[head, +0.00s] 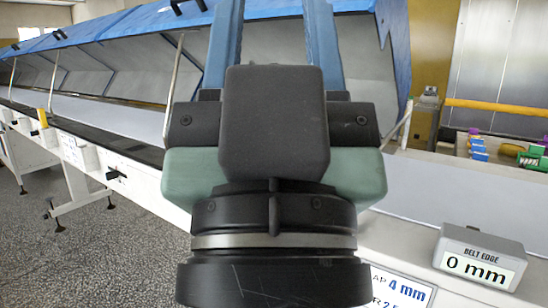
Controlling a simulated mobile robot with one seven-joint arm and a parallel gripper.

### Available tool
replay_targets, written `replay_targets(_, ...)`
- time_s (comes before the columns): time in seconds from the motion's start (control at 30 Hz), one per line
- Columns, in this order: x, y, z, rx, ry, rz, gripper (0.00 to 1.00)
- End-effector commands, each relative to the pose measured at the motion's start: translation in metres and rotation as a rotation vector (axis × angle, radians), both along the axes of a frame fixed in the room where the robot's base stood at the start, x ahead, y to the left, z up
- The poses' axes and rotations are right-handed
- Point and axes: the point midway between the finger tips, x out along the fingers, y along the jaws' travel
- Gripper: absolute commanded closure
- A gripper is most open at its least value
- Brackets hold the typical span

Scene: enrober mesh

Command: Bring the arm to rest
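My gripper (273,20) fills the middle of the head view, seen from behind. Its two blue fingers stand well apart and run up past the top edge of the picture. Their tips are cut off. Grey-white panel shows in the gap between them, and nothing held is visible there. The gripper body hides part of the machine behind it.
A long conveyor (95,114) under a blue-topped, tilted cover (120,30) runs to the far left. At the right are a "BELT EDGE 0 mm" display (482,258), a gap label (398,288) and coloured parts (480,146) near an orange bar (497,107). Open floor (60,270) lies lower left.

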Motion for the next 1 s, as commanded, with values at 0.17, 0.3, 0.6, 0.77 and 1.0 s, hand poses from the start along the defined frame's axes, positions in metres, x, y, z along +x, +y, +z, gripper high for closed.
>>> replay_targets(0.17,0.001,0.000,0.065,-0.001,0.002,-0.001,0.55)
replay_targets(0.3,0.001,0.000,0.110,-0.002,0.003,-0.002,0.55)
replay_targets(0.6,0.001,0.000,0.203,-0.002,0.004,-0.002,0.55)
replay_targets(0.77,0.001,0.000,0.250,-0.002,0.004,-0.002,0.55)
replay_targets(1.0,0.001,0.001,0.287,-0.002,0.004,-0.001,0.55)
